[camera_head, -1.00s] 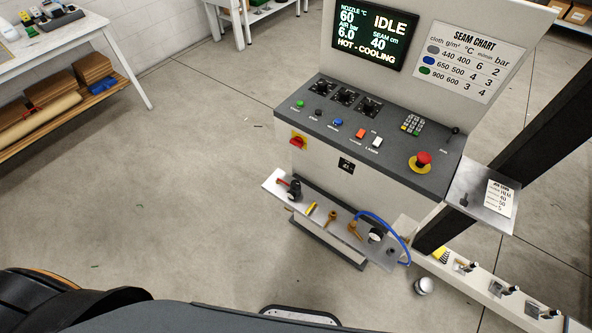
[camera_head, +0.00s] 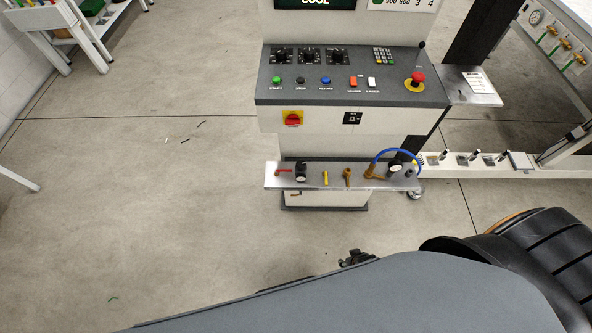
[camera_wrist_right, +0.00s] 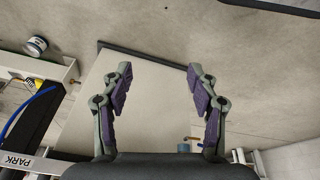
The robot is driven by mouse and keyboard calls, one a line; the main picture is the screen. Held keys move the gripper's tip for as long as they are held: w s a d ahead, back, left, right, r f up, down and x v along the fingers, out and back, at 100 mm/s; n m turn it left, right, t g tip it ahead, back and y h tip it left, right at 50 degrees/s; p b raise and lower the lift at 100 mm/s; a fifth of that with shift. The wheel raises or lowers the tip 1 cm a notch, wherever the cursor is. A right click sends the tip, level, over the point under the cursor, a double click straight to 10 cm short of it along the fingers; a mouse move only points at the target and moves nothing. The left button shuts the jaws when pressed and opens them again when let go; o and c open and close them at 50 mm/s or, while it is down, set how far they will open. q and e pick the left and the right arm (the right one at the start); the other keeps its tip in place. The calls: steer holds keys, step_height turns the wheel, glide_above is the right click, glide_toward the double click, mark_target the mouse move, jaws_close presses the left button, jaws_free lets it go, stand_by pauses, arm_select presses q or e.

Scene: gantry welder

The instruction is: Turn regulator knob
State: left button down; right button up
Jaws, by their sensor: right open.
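The grey shelf (camera_head: 335,180) low on the front of the white machine cabinet carries the air fittings. On it are a red lever (camera_head: 283,172), a dark round fitting (camera_head: 301,171), a yellow piece (camera_head: 325,178), brass fittings (camera_head: 347,177), a blue hose (camera_head: 385,152), a gauge (camera_head: 395,166) and a small black knob (camera_head: 409,173). I cannot tell for sure which is the regulator knob. My right gripper (camera_wrist_right: 160,80) is open and empty in the right wrist view, with a pale panel and floor beyond its fingers. My left gripper is not seen.
The sloped control panel (camera_head: 350,95) above has knobs, buttons and a red emergency stop (camera_head: 417,78). A metal side plate (camera_head: 475,85) juts out right. A white rail (camera_head: 470,172) with clamps runs right.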

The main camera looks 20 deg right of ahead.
steer(key=w+a+f+t+b, duration=0.15)
steer(key=w+b, duration=0.25)
steer(key=w, duration=0.5)
steer(key=n+t+y+b, duration=0.2)
steer(key=t+y+b, duration=0.1)
steer(key=t+b, duration=0.8)
glide_toward(302, 165)
steer(key=w+r+g+b, duration=0.2)
steer(key=x, duration=0.3)
steer(key=b+x, duration=0.1)
steer(key=x, duration=0.2)
steer(key=f+x, duration=0.1)
steer(key=x, duration=0.1)
steer(key=shift+w+a+b, duration=0.1)
steer(key=shift+w+b, duration=0.1)
steer(key=shift+b, duration=0.15)
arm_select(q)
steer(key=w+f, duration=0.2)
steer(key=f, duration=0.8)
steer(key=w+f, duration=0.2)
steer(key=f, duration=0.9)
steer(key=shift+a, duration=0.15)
arm_select(e)
steer(key=shift+w+f, duration=0.2)
steer(key=shift+w, duration=0.15)
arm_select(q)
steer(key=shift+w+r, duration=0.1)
